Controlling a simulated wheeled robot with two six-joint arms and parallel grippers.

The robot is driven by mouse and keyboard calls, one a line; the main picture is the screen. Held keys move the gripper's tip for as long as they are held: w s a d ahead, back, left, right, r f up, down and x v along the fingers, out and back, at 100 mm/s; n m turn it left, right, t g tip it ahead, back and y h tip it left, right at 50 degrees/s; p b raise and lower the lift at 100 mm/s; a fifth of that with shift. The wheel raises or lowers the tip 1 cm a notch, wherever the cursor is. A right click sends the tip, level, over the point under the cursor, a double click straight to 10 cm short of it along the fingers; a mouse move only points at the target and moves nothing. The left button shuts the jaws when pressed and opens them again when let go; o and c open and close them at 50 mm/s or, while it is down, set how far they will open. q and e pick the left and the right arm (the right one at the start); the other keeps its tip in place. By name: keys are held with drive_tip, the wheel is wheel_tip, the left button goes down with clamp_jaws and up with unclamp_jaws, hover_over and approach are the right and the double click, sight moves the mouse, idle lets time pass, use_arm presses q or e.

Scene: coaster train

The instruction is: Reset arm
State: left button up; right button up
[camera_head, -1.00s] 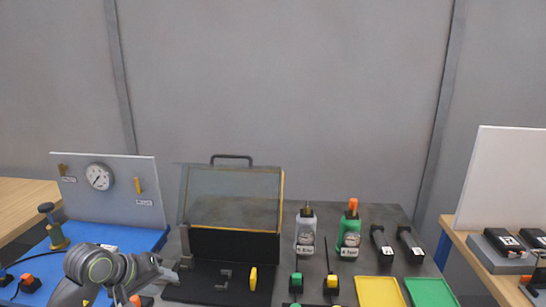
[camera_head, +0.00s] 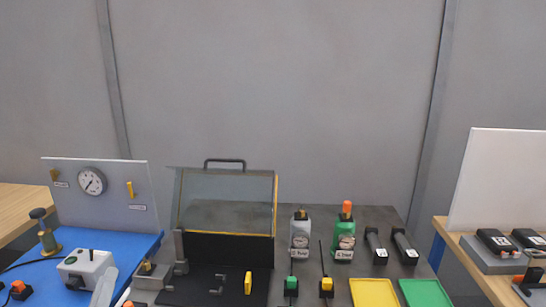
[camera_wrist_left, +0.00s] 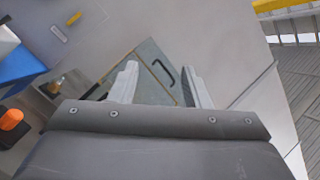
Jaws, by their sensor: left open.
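My left gripper shows in the left wrist view (camera_wrist_left: 160,75), its two pale fingers spread apart with nothing between them. The glass-lidded case (camera_wrist_left: 150,62) with its dark handle shows beyond the fingers, apart from them. My right gripper is in neither view.
Two bottles (camera_head: 301,232), a yellow tray (camera_head: 374,293) and a green tray (camera_head: 425,293) are right of the case.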

use_arm(q)
drive_tip(key=s+a+f+n+g+y, duration=0.3)
drive_tip(key=s+f+n+g, duration=0.25)
drive_tip(key=f+n, duration=0.3)
drive_tip(key=s+a+f+n+g+y, duration=0.35)
drive_tip(key=f+n+g, duration=0.25)
drive_tip(key=f+n, duration=0.3)
drive_tip(key=s+d+f+n+g+h, duration=0.3)
drive_tip(key=s+d+f+n+g, duration=0.15)
drive_tip(key=s, duration=0.35)
drive_tip(key=s+d+f+n+g+h, duration=0.35)
drive_tip(key=s+f, duration=0.25)
drive_tip(key=s, duration=0.2)
wheel_tip(320, 180, down, 25)
drive_tip(key=a+g, duration=0.1)
drive_tip(key=a, duration=0.2)
drive_tip(key=s+d+f+g, duration=0.1)
drive_tip(key=s+f, duration=1.3)
drive_tip(key=s, duration=0.1)
drive_tip(key=shift+d+f, duration=0.25)
drive_tip(key=shift+d, duration=0.05)
drive_tip(key=shift+c, duration=0.7)
